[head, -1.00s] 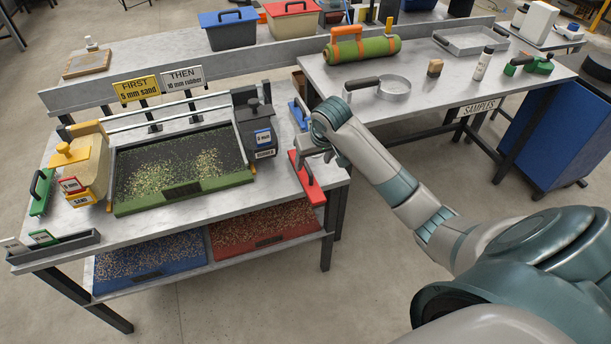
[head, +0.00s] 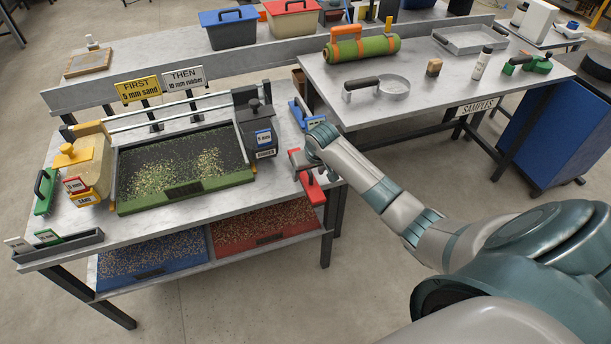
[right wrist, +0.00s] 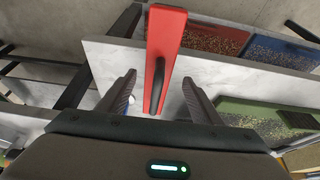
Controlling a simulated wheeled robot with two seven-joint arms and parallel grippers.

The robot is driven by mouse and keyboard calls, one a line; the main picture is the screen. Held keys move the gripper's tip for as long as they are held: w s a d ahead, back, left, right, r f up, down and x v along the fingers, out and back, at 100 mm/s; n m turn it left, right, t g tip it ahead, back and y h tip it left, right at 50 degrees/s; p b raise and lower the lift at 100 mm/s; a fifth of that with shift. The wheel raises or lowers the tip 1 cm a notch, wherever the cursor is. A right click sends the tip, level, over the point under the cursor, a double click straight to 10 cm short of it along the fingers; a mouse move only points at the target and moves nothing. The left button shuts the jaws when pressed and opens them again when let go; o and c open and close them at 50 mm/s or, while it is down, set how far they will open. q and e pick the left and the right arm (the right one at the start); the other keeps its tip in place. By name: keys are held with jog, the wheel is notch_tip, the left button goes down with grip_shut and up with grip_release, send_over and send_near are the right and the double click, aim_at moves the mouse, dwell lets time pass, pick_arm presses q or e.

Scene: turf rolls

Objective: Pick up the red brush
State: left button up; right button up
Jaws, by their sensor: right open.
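The red brush (head: 315,192) lies at the right end of the near workbench, with its dark handle on top. My right gripper (head: 300,164) is just over it and hides its far part. In the right wrist view, the red brush (right wrist: 166,32) stretches away from me, and its dark handle (right wrist: 157,88) shows between the two spread fingers of my right gripper (right wrist: 158,80). The gripper is open, and I see no finger closed on the handle. My left gripper is not in view.
A blue brush (head: 302,110) lies just beyond the gripper. The dark rubber hopper (head: 255,135) and the green-edged turf tray (head: 185,197) stand to the left. The samples table (head: 340,112) is at the right. The bench's right edge is close to the red brush.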

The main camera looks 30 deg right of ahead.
aim_at(307, 175)
jog(key=shift+w+f, duration=0.1)
jog(key=shift+w+d+f+p, duration=0.2)
jog(key=shift+w+f+p, duration=0.4)
jog(key=shift+f, duration=0.1)
jog(key=shift+p+x, duration=0.3)
jog(key=shift+x, duration=1.35)
jog(key=shift+d+r, duration=0.1)
jog(key=c, duration=1.2)
jog(key=shift+r, duration=0.15)
jog(key=shift+c, duration=0.2)
jog(key=shift+r+b, duration=0.3)
jog(key=shift+r, duration=0.3)
notch_tip(307, 175, up, 2)
jog(key=shift+r+b, duration=0.15)
jog(key=shift+b, duration=0.4)
jog(key=s+d+r+b, duration=0.2)
jog(key=s+d+r, duration=0.3)
jog(key=s, duration=0.5)
notch_tip(307, 175, up, 2)
jog(key=shift+s+d+r+b, duration=0.1)
jog(key=shift+s+d+b, duration=0.1)
jog(key=shift+b, duration=0.15)
